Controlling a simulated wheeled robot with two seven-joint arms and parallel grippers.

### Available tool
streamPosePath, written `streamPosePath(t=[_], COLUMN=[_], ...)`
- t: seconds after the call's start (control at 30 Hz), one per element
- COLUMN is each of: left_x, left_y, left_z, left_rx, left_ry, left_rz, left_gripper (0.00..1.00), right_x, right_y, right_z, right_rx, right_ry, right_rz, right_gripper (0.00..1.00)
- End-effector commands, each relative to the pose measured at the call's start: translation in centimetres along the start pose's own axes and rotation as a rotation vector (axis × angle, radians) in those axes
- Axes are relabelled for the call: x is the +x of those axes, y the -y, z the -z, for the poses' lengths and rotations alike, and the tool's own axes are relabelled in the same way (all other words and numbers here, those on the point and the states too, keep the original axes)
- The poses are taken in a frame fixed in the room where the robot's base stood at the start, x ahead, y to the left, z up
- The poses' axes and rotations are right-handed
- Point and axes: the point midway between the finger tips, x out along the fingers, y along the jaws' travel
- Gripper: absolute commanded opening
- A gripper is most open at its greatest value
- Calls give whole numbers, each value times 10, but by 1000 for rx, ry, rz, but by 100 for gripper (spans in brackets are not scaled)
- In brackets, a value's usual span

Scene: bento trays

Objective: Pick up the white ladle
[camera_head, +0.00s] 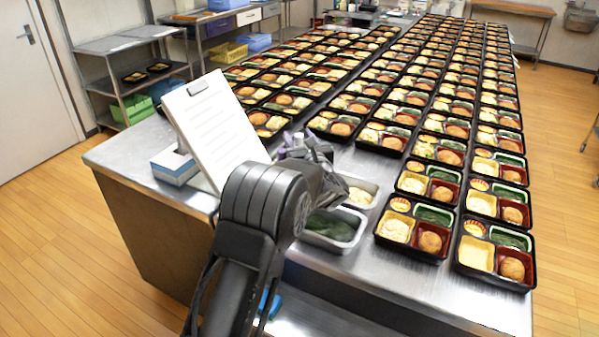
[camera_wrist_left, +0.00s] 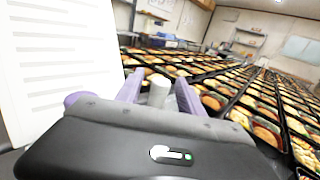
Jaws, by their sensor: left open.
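My left gripper (camera_head: 296,148) is open above the steel counter, beside the clipboard and behind the metal food containers. In the left wrist view its two purple fingers (camera_wrist_left: 158,96) stand apart. A pale upright cylinder (camera_wrist_left: 158,89) shows between them; it may be the handle of the white ladle, but I cannot tell for sure or whether the fingers touch it. The ladle's bowl is not visible. My forearm and wrist hide part of the counter in the head view. My right gripper is not in view.
A metal container of green food (camera_head: 335,230) and one of pale food (camera_head: 357,191) stand right of my wrist. A white clipboard (camera_head: 214,130) stands close on the left, with a blue-and-white box (camera_head: 174,167). Rows of black bento trays (camera_head: 411,249) fill the counter's right side.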

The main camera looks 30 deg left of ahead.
Motion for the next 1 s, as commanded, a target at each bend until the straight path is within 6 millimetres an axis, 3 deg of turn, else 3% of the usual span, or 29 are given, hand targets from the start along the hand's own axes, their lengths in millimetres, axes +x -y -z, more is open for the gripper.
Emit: streamPosePath(t=[0.47, 1.0], left_x=[-1, -1], left_y=[0, 0], left_z=[0, 0], left_rx=[0, 0], left_ry=[0, 0], left_rz=[0, 0], left_gripper=[45, 2], right_x=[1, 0], right_y=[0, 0], right_z=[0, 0], right_rx=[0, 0], right_ry=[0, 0], right_rz=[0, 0], right_gripper=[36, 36])
